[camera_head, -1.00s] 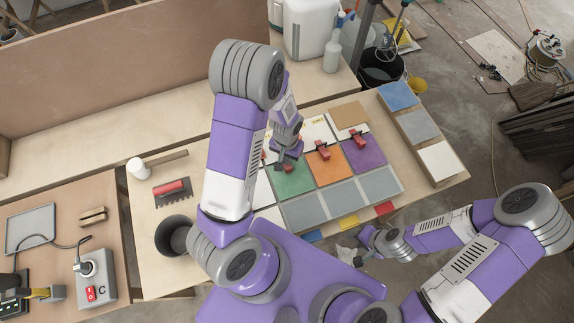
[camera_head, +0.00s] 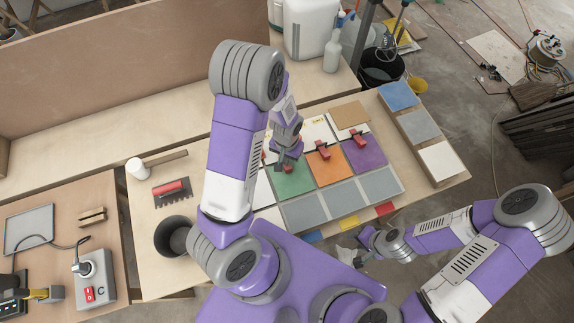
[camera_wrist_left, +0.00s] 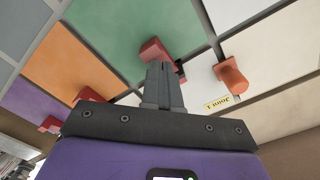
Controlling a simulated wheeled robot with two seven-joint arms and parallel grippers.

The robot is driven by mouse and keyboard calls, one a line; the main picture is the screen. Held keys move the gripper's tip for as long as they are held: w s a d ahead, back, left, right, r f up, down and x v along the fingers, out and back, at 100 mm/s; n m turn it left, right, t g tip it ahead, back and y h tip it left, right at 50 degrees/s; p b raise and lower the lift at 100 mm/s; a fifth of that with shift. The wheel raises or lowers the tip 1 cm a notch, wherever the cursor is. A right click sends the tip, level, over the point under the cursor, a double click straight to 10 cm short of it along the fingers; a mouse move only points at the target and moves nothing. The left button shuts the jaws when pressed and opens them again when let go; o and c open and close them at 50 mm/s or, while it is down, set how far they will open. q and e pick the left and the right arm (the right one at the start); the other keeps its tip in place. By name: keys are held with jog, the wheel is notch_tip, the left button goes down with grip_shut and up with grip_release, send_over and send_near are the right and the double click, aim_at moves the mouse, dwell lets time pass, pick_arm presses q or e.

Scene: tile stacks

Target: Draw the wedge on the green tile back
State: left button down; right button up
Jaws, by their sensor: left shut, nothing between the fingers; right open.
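The green tile (camera_head: 293,182) lies in the middle of the tile layout, with the orange tile (camera_head: 328,170) to its right. In the left wrist view a red wedge (camera_wrist_left: 153,48) sits at the edge of the green tile (camera_wrist_left: 115,25). My left gripper (camera_head: 286,166) is over the far edge of the green tile and hides that wedge in the head view. Its fingertips (camera_wrist_left: 160,66) are together, empty, right at the wedge; I cannot tell whether they touch it. My right gripper (camera_head: 348,252) is open, low near the table's front edge, away from the tiles.
Other red wedges stand at the orange tile (camera_head: 323,150) and the purple tile (camera_head: 358,139). Grey tiles (camera_head: 343,197) lie in front. A black bucket (camera_head: 172,236) and a notched trowel (camera_head: 172,190) are at left.

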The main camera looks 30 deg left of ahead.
pick_arm(q)
jog(key=shift+s+d+r+p, duration=0.2)
jog(key=shift+s+d, duration=0.45)
jog(key=shift+d, duration=0.1)
jog(key=shift+s+d+r+p, duration=0.2)
jog(key=shift+s+d, duration=0.4)
jog(key=shift+d, duration=0.1)
jog(key=shift+s+d+r+p, duration=0.2)
jog(key=shift+s+d, duration=0.45)
jog(key=shift+d, duration=0.1)
dwell(0.7)
notch_tip(320, 180, up, 6)
jog(key=p, duration=0.5)
jog(key=shift+w+a, duration=0.15)
dwell(0.6)
notch_tip(320, 180, up, 8)
jog(key=p, duration=0.1)
jog(key=shift+f, duration=0.2)
dwell(0.4)
